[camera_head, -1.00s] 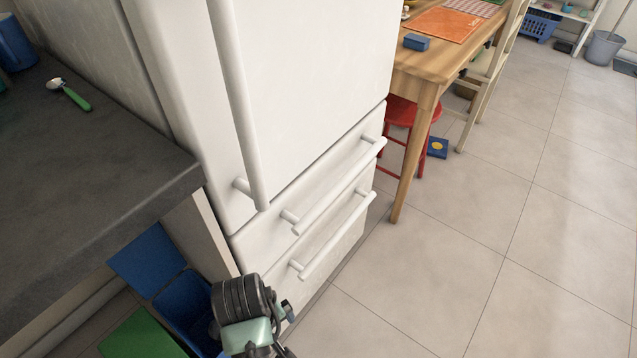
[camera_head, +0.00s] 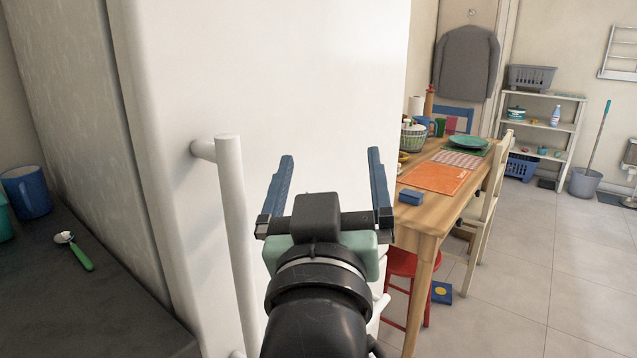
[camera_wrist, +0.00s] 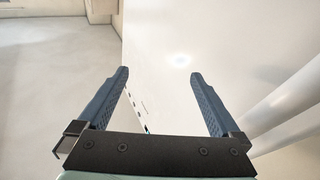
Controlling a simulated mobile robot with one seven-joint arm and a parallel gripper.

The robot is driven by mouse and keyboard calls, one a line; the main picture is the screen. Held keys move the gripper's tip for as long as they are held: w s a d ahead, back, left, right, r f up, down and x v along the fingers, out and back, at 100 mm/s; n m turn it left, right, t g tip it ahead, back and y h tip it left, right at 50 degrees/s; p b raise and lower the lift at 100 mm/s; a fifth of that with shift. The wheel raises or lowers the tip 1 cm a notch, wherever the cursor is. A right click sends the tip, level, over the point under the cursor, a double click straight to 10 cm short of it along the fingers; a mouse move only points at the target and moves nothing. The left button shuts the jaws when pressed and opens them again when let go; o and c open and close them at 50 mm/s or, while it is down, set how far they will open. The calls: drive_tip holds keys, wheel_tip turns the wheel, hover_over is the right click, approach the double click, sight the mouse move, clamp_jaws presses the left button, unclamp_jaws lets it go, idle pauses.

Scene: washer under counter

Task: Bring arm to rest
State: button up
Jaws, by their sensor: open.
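My gripper (camera_head: 328,180) is raised in front of the white fridge (camera_head: 330,80) in the head view, its two blue fingers spread apart and pointing up. Nothing is between the fingers. In the wrist view my gripper (camera_wrist: 159,80) is also open and empty, with the white fridge surface (camera_wrist: 220,40) beyond it. The fridge's long vertical handle (camera_head: 235,250) stands left of my gripper in the head view. Whether the fingers touch the fridge cannot be told.
A dark counter (camera_head: 110,310) with a blue mug (camera_head: 28,192) and a green-handled utensil (camera_head: 75,252) lies at left. A wooden table (camera_head: 425,212), a red stool (camera_head: 400,264) and a pale chair (camera_head: 490,220) stand at right. Open tiled floor (camera_head: 570,280) lies beyond them.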

drive_tip(key=s+a+r+t+y, duration=0.15)
drive_tip(key=s+r+t, duration=0.55)
drive_tip(key=s+r, duration=0.8)
wheel_tip(320, 180, up, 29)
drive_tip(key=w+p, duration=0.2)
drive_tip(key=p, duration=2.7)
drive_tip(key=shift+w+d+m+g+p, duration=0.2)
drive_tip(key=shift+w+m+g+p, duration=0.1)
drive_tip(key=shift+w, duration=0.05)
drive_tip(key=shift+r, duration=0.1)
